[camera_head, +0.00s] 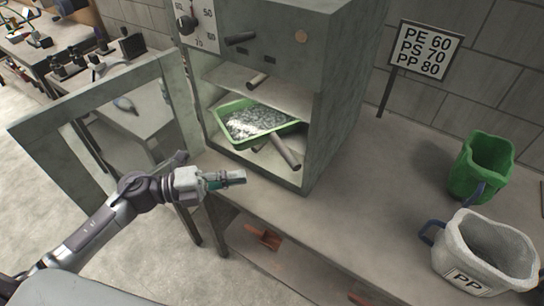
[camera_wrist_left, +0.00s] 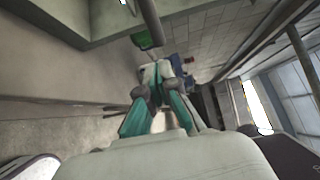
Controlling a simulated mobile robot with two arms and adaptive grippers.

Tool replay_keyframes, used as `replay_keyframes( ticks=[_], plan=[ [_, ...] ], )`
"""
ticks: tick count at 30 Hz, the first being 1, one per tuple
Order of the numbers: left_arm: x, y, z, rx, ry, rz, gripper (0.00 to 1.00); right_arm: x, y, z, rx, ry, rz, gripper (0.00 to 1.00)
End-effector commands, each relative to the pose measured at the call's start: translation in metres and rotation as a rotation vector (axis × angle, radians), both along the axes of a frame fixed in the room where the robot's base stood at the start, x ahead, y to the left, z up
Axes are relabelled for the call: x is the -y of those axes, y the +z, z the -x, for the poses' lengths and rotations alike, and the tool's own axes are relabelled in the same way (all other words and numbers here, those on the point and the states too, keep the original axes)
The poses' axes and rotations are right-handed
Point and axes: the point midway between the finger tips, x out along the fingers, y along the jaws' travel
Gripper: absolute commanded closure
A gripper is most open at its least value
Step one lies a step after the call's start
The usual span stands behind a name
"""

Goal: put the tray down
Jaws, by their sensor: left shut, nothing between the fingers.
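The green tray (camera_head: 289,128) holds grey-white granules and sits inside the open oven (camera_head: 343,95), below a shelf. It looks slightly tilted in the picture; I cannot tell how its underside rests. A grey bar handle (camera_head: 283,151) sticks out at its front toward the oven opening. My left gripper (camera_head: 238,177) is shut and empty, in front of the oven's lower edge, apart from the tray. The left wrist view shows its teal fingers (camera_wrist_left: 165,100), with a dark bar (camera_wrist_left: 150,22) above them. My right gripper is not in view.
The oven door (camera_head: 95,92) stands open at left. A temperature sign (camera_head: 428,52), a green bucket (camera_head: 478,168) and a white bucket labelled PP (camera_head: 468,278) are at right. The bench top (camera_head: 375,190) between oven and buckets is clear.

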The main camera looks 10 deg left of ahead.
Motion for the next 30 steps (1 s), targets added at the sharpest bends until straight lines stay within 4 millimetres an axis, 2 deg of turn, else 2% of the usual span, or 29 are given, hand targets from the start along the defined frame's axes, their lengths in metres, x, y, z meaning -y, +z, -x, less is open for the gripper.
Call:
replay_keyframes(
  ticks=[1, 8, 12, 16, 30],
  plan=[
    [0.011, 0.006, -0.006, 0.003, 0.0, 0.005, 1.0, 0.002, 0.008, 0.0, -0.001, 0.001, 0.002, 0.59],
    [0.055, 0.006, -0.026, 0.001, 0.001, 0.005, 1.0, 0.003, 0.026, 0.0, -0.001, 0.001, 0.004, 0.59],
    [0.061, 0.004, -0.048, 0.001, 0.004, 0.004, 1.0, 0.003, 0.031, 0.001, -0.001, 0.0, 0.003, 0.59],
    [0.065, 0.002, -0.058, -0.001, 0.003, 0.003, 1.0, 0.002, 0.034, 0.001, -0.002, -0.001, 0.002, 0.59],
    [0.066, 0.0, -0.064, 0.0, 0.003, 0.001, 1.0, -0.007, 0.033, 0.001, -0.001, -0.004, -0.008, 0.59]
  ],
)
